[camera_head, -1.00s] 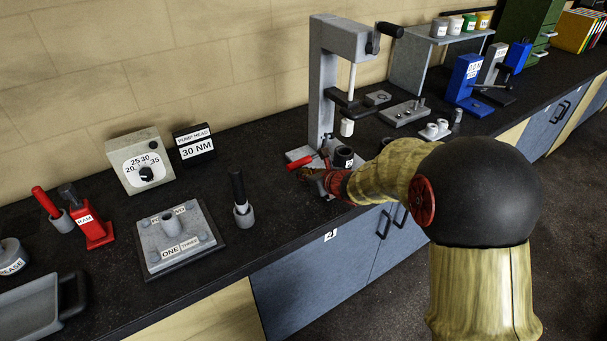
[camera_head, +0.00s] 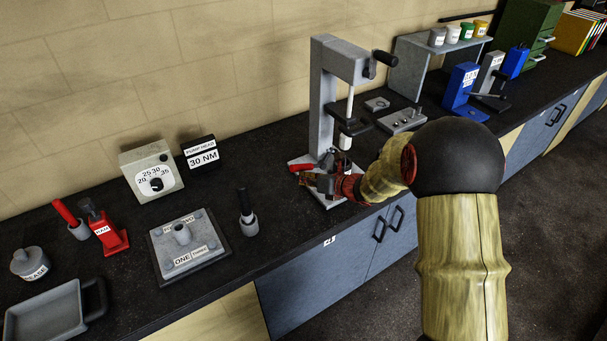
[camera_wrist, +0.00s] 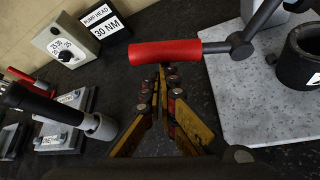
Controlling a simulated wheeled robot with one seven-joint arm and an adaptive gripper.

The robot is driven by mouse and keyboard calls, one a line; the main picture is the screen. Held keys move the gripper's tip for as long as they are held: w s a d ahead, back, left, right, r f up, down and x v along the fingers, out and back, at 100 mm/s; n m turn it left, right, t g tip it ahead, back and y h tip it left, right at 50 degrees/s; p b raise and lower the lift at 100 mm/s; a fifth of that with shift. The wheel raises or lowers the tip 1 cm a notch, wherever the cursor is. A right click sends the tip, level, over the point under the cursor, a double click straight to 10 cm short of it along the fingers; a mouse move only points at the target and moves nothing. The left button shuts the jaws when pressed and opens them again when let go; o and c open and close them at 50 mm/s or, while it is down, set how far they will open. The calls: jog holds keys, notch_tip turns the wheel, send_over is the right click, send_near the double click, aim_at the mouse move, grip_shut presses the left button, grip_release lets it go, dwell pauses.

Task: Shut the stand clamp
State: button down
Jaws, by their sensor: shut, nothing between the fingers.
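The grey press stand (camera_head: 322,95) stands upright on the bench. Its clamp has a red handle (camera_head: 300,167) at the left side of the stand's base. In the wrist view the red handle (camera_wrist: 180,50) lies across the top middle, joined to a dark grey lever (camera_wrist: 240,46) at its right, over the speckled base plate (camera_wrist: 245,100). My gripper (camera_head: 304,181) is low beside the front left of the base. In the wrist view its fingers (camera_wrist: 168,80) are shut and empty, with tips close to the handle's near side. I cannot tell whether they touch it.
A dark cup (camera_wrist: 300,60) stands on the base plate. Left on the bench are a black-handled tool in a grey holder (camera_head: 248,213), a grey block on a plate (camera_head: 187,252) and a dial box (camera_head: 152,171). Bare bench lies between the tool and the stand.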

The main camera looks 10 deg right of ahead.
aim_at(299, 165)
jog(key=r+m+y+p, duration=0.1)
jog(key=p, duration=0.1)
jog(key=d+r+m+y+p, duration=0.1)
jog(key=r+p, duration=0.1)
jog(key=p, duration=0.1)
jog(key=r+m+y+p, duration=0.1)
jog(key=p, duration=0.1)
jog(key=shift+w+d+r, duration=0.3)
jog(key=shift+d+r, duration=0.05)
jog(key=shift+d, duration=0.05)
jog(key=d+r+m+y+p, duration=0.1)
jog(key=p, duration=0.1)
jog(key=w+d+r+m+y+p, duration=0.1)
jog(key=d+m+p, duration=0.1)
jog(key=shift+d+r+m, duration=0.1)
jog(key=shift+r+m, duration=0.2)
jog(key=shift+r, duration=0.05)
jog(key=shift+d, duration=0.1)
